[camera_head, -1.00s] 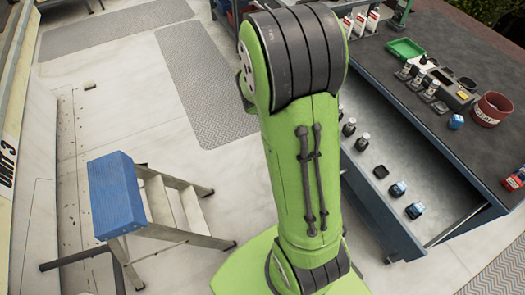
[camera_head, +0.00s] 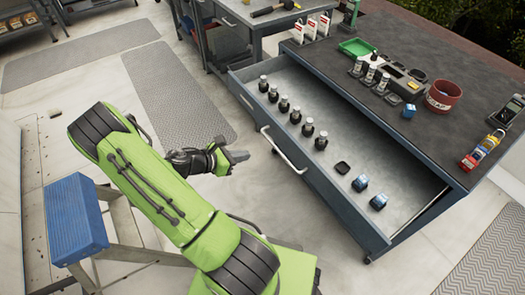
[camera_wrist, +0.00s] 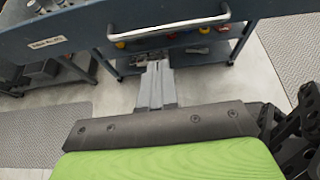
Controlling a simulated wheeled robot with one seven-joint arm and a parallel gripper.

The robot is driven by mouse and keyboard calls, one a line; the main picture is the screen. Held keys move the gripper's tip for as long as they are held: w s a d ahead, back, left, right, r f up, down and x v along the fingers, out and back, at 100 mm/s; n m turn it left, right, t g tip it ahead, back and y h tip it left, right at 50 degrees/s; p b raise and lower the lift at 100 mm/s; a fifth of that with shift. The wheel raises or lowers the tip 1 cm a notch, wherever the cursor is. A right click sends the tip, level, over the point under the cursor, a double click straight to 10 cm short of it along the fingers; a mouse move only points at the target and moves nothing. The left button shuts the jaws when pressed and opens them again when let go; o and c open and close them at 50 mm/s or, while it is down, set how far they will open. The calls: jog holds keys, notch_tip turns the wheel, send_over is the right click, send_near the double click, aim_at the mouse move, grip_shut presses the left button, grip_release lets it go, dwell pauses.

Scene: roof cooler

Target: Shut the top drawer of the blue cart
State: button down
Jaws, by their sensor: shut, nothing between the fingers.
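The blue cart (camera_head: 425,58) stands at the right with a dark top. Its top drawer (camera_head: 325,182) is pulled far out, with a silver bar handle (camera_head: 284,150) on its front. Inside stand several dark-capped bottles (camera_head: 295,116) and a few small blue and black pieces. My gripper (camera_head: 240,156) is shut and empty, in front of the drawer and left of the handle, apart from it. In the wrist view my shut fingers (camera_wrist: 156,85) point toward the drawer front (camera_wrist: 75,30), just below the handle (camera_wrist: 170,27). Contact is not visible.
A blue-topped step stool (camera_head: 76,215) stands at the left beside my arm. A second workbench (camera_head: 265,18) is behind the cart. Floor with grey mats is open beyond my arm.

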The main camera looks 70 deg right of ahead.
jog(key=r+b+x, duration=0.1)
jog(key=b+x, duration=0.1)
jog(key=x, duration=0.8)
jog(key=shift+s+d, duration=0.25)
jog(key=shift+d, duration=0.05)
jog(key=shift+f, duration=0.1)
